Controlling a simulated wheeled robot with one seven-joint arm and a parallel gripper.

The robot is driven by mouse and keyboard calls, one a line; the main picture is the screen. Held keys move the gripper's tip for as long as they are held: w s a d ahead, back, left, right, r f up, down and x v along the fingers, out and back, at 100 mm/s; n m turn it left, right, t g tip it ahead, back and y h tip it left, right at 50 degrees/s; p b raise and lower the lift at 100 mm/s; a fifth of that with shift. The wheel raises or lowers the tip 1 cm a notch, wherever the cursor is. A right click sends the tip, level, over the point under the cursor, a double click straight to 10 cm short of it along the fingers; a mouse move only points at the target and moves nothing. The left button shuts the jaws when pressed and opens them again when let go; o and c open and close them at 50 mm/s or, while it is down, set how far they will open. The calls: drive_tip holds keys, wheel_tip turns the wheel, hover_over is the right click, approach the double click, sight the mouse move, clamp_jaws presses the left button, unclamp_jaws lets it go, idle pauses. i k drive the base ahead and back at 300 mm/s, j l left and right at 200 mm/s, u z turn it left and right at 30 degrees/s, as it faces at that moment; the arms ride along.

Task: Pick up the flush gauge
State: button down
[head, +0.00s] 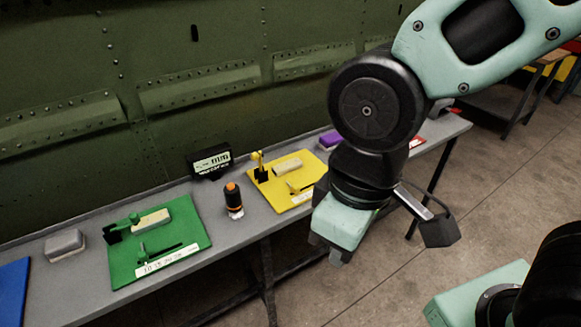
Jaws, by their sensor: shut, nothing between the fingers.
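My gripper (337,257) hangs below my arm, in front of the bench's front edge and right of the yellow mat. It is shut and empty, pointing down, apart from every object. I cannot tell for certain which thing is the flush gauge. A black box with a pale display (211,163) stands at the back of the bench; its lettering is too small to read. Small tools also lie on the green mat (190,216) and the yellow mat (262,192), too small to name. My arm hides part of the bench's right side.
The grey bench (105,203) runs along a green riveted fuselage panel (70,80). A black and orange bottle-like object (233,200) stands between the mats. A grey block (65,244) and a blue mat (12,290) are at the left.

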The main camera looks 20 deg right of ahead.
sight(234, 198)
drive_tip(key=i+u, duration=0.1)
drive_tip(key=u, duration=0.7)
drive_tip(key=i+l+u, duration=0.1)
drive_tip(key=u, duration=0.3)
drive_tip(key=i+u, duration=0.1)
drive_tip(key=u, duration=0.3)
